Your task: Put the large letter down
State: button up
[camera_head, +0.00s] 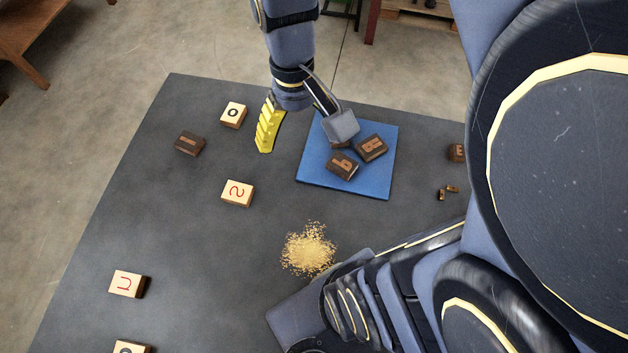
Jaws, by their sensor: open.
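My gripper (342,132) is over the back part of a blue square mat (376,182) on the dark table, its jaws open. Two dark wooden letter blocks lie on the mat in front of it: one (341,166) at the front middle and one (372,147) to the right. A third dark block (339,145) shows only as a sliver just below the gripper, which hides the rest. Whether the gripper touches it is unclear. Which block is the large letter I cannot tell.
Pale blocks (237,193) and a dark one (190,143) lie to the left. A ridged yellow piece (268,127) stands left of the mat. Sawdust-like grains (308,249) lie in front.

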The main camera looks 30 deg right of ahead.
jog(key=s+a+r+n, duration=0.1)
jog(key=s+a+r, duration=0.2)
jog(key=s, duration=0.7)
jog(key=shift+a+n, duration=0.3)
jog(key=shift+a, duration=0.15)
